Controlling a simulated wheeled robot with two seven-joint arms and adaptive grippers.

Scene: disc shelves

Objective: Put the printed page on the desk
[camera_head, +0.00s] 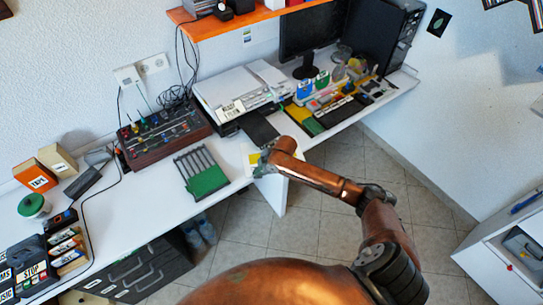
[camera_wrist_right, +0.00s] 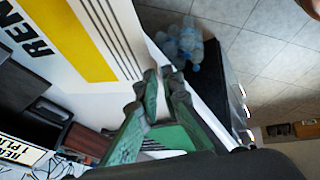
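The printed page (camera_wrist_right: 72,38) is white with a yellow band, black lettering and dark stripes, and fills the upper left of the right wrist view. In the head view a small part of the page (camera_head: 254,158) shows at the desk's front edge, before the printer (camera_head: 238,92) and its black tray (camera_head: 262,131). My right gripper (camera_head: 264,166) is at the page's edge. In the wrist view its green fingers (camera_wrist_right: 164,84) are close together with the page's edge at their tips; they appear to pinch it. The white desk (camera_head: 150,205) runs along the wall. My left gripper is out of view.
A green-based rack (camera_head: 205,180) stands on the desk left of the gripper. A brown control box (camera_head: 165,138) is behind it. Colourful boxes (camera_head: 320,98) stand right of the printer. Bottles (camera_head: 203,230) and black drawers (camera_head: 140,270) are below the desk. Bare desk lies left of the rack.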

